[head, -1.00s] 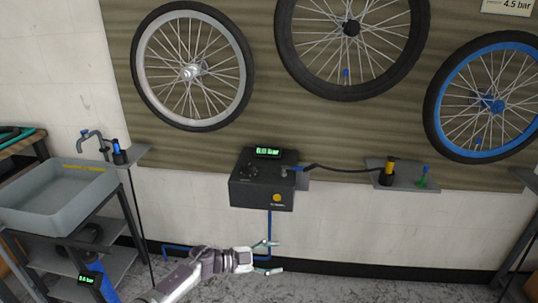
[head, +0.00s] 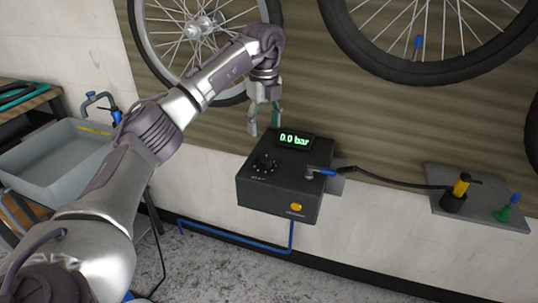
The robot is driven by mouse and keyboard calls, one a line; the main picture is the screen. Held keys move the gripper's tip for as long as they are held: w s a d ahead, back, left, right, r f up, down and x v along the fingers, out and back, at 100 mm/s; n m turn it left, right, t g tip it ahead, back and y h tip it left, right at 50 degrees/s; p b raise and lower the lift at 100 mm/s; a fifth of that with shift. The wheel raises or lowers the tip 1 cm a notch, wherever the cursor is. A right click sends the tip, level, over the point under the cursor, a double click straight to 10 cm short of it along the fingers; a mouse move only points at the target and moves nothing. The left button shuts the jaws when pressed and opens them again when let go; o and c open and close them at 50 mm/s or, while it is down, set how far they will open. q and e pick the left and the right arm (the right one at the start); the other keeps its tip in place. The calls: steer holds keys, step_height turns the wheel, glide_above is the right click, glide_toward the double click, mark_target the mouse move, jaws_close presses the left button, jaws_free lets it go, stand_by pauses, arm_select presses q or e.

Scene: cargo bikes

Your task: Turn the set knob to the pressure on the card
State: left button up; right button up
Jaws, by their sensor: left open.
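The black inflator box (head: 278,183) is mounted on the wall at mid-picture. Its green display (head: 295,140) reads 0.0 bar. The black set knob (head: 266,163) is on the left of its sloping top face, with pale marks around it. My left gripper (head: 264,128) points down above the box's back left edge, behind the knob in the picture. Its fingers are open and empty, and look apart from the knob. The pressure card is out of view now. My right gripper is not in view.
A yellow button (head: 295,207) is on the box front. A blue-ended hose (head: 390,180) runs right to a grey shelf (head: 475,212) with a yellow-black tool and a green item. Wheels (head: 420,40) hang above. A grey sink (head: 60,155) stands at left.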

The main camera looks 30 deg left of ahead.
mark_target(265, 158)
arm_select(q)
step_height(265, 158, down, 11)
steer(key=shift+w+f, duration=0.15)
steer(key=c, duration=1.1)
